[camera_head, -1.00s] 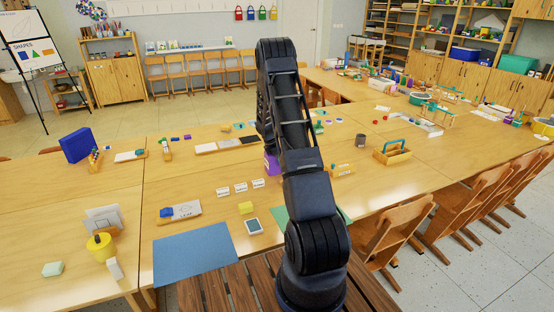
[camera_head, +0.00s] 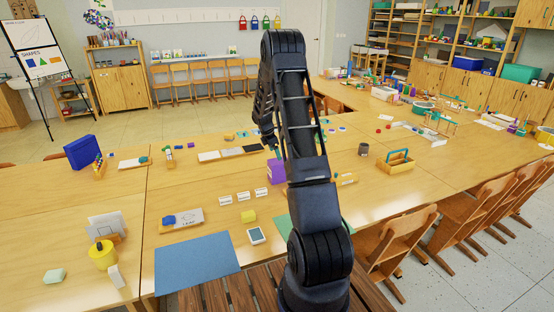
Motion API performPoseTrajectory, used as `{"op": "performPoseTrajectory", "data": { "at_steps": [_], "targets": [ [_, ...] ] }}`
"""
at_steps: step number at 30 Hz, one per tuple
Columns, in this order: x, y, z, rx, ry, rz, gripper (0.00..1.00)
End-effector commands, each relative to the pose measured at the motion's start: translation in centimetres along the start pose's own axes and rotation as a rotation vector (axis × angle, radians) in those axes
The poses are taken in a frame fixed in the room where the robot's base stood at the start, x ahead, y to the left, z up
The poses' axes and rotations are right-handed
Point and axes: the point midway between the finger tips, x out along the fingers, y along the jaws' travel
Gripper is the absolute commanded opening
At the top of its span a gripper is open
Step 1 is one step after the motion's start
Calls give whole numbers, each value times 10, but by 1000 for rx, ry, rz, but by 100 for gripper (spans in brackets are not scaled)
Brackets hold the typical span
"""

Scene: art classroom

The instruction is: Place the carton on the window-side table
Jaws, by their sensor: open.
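A purple box (camera_head: 276,170), which appears to be the carton, stands on the wooden table in front of me. My arm hides its right side. My gripper (camera_head: 273,146) is left of my raised arm link, just above and behind the purple box in the picture. It is open, with nothing visibly held; its fingers are small and dark. I cannot tell whether it touches the box. Joined wooden tables (camera_head: 200,182) fill the foreground, and another run (camera_head: 470,150) extends right. No window shows, so I cannot tell which table is window-side.
Near the purple box are white cards (camera_head: 243,196), a yellow block (camera_head: 249,216), a dark cup (camera_head: 363,149) and a wooden caddy with a blue handle (camera_head: 398,163). A blue mat (camera_head: 196,263) lies in front. Wooden chairs (camera_head: 398,240) line the right side. Bare tabletop shows between items.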

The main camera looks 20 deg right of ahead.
Motion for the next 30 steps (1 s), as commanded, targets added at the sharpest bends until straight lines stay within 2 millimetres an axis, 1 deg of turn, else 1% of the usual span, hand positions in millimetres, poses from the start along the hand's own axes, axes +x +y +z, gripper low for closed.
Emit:
{"op": "performPoseTrajectory", "data": {
  "at_steps": [1, 7, 8, 11, 17, 21, 26, 30],
  "targets": [
    [-6, 0, 0, 0, 0, 1, 90],
    [-20, -2, 0, 10, 1, 4, 90],
    [-24, -3, 1, 18, 2, 6, 90],
    [-46, -12, 2, 65, 7, 17, 90],
    [-112, -47, 2, 230, 32, 53, 90],
    [-155, -76, 0, 351, 56, 75, 90],
    [-199, -114, -3, 487, 88, 97, 90],
    [-233, -149, -6, 605, 120, 114, 90]
  ]
}}
